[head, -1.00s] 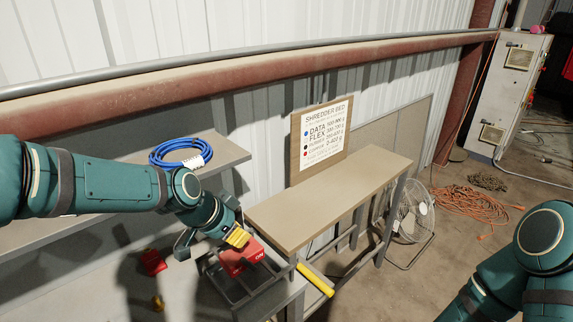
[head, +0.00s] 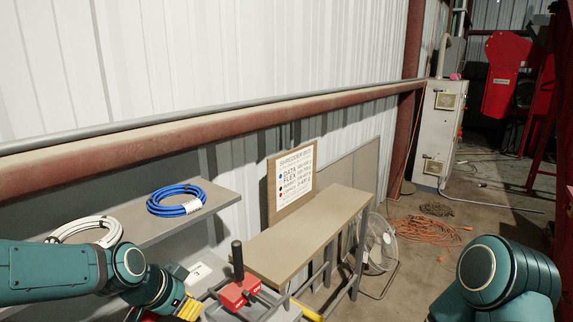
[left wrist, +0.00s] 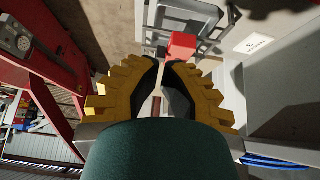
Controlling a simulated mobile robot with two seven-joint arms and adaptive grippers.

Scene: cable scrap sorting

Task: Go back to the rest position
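My left gripper (head: 190,308) is at the bottom of the head view, left of a red box with an upright black handle (head: 237,262). Its yellow fingers with black pads fill the middle of the left wrist view (left wrist: 161,68). A narrow gap shows between them with nothing held in it. The red box also shows beyond the fingertips in the left wrist view (left wrist: 181,46), apart from them. My right arm (head: 490,275) is at the lower right of the head view; its gripper is out of the picture.
A blue cable coil (head: 176,200) and a white coil (head: 85,229) lie on the grey shelf (head: 226,190). A bare tan bench (head: 300,240) stands below a sign (head: 293,178). A fan (head: 379,245) and orange cable (head: 425,230) are on the floor.

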